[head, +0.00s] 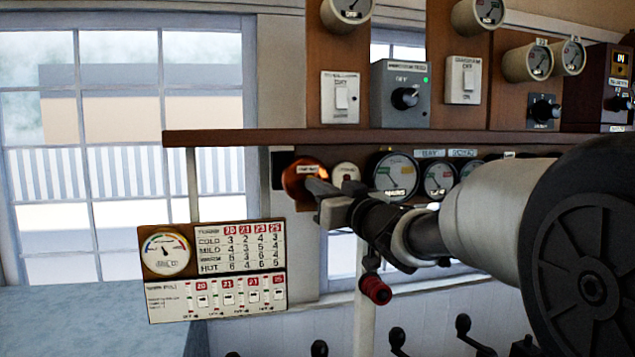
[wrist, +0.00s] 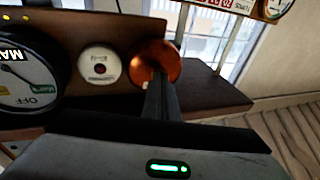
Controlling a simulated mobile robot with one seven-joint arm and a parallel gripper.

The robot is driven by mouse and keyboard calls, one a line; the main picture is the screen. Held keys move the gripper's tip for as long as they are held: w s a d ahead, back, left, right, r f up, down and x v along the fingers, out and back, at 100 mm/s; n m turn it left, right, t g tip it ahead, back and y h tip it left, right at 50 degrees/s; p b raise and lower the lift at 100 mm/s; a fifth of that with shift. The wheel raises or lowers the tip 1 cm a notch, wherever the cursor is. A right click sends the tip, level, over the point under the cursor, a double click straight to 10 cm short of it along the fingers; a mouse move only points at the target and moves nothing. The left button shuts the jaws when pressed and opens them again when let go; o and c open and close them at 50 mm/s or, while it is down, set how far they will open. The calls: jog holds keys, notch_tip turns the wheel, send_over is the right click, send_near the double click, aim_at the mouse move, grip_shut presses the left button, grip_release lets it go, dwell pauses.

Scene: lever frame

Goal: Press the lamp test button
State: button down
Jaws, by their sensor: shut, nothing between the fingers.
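Two small round fittings sit side by side under the shelf: an orange, glossy one (head: 297,181), also in the wrist view (wrist: 173,58), and a white disc with a small dark centre (wrist: 99,65), also in the head view (head: 345,170). Their labels are too small to read surely, so I cannot tell which is the lamp test button. My gripper (head: 316,187) is shut and empty. In the wrist view its fingertips (wrist: 157,76) overlap the orange fitting and hide part of it. Whether they touch it cannot be told.
A brown shelf (head: 400,141) runs just above, with switch boxes on it. A gauge (head: 396,174) stands right of the white disc. A chart board (head: 216,270) hangs lower left. Several black levers stand below. The space before the left window is open.

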jog(key=shift+s+d, duration=0.15)
jog(key=shift+s, duration=0.4)
jog(key=s, duration=0.2)
jog(key=s+d+b, duration=0.1)
jog(key=s, duration=0.2)
jog(key=shift+d, duration=0.2)
dwell(0.3)
